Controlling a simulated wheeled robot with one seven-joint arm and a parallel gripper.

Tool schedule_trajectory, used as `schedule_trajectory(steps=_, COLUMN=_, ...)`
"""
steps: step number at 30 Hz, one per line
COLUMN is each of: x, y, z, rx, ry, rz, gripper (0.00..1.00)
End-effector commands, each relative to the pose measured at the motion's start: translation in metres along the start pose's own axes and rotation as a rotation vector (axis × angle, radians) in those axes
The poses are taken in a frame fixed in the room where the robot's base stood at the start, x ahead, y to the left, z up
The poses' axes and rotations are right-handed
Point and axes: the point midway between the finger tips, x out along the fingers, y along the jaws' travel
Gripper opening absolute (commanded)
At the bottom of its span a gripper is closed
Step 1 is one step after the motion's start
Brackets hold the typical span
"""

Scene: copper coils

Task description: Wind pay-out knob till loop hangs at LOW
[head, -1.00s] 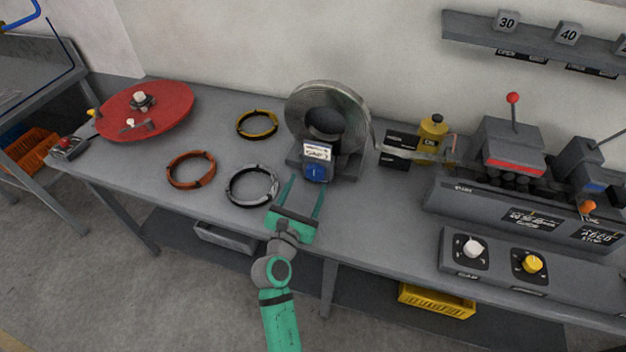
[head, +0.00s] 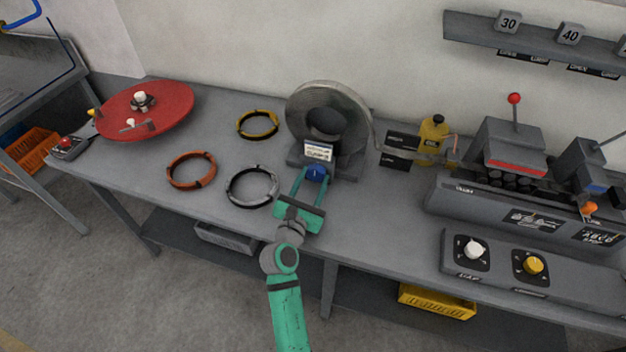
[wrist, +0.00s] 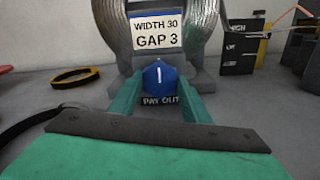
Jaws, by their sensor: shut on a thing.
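The blue pay-out knob (wrist: 159,76) has a white pointer line facing up, with a "PAY OUT" label below it. In the head view the knob (head: 316,172) sits at the front foot of the steel coil stand. My gripper (head: 308,180) is shut on the knob, one green finger on each side; the wrist view shows the fingers (wrist: 160,90) too. The grey steel coil (head: 322,92) stands upright behind it.
A white card (wrist: 158,32) above the knob reads "WIDTH 30 GAP 3". Orange (head: 191,170), grey (head: 251,186) and yellow (head: 258,124) rings lie left of the stand. A yellow bottle (head: 433,135) and a lever machine (head: 510,150) stand to the right.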

Motion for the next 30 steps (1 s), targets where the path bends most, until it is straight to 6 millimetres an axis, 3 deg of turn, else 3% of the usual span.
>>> schedule_trajectory(steps=12, x=-0.0005, y=-0.0002, z=-0.0007, rx=0.34, ry=0.001, rz=0.0, gripper=0.21)
schedule_trajectory(steps=25, x=-0.0006, y=-0.0005, z=-0.0009, rx=0.39, ry=0.001, rz=0.0, gripper=0.21)
schedule_trajectory(steps=26, x=-0.0006, y=-0.0005, z=-0.0009, rx=0.39, ry=0.001, rz=0.0, gripper=0.48)
schedule_trajectory(steps=27, x=-0.0006, y=-0.0005, z=-0.0009, rx=0.389, ry=0.001, rz=0.0, gripper=0.57)
schedule_trajectory(steps=28, x=-0.0005, y=-0.0005, z=-0.0008, rx=0.389, ry=0.001, rz=0.0, gripper=0.62)
schedule_trajectory(steps=30, x=-0.0004, y=-0.0005, z=-0.0007, rx=0.389, ry=0.001, rz=0.0, gripper=0.62)
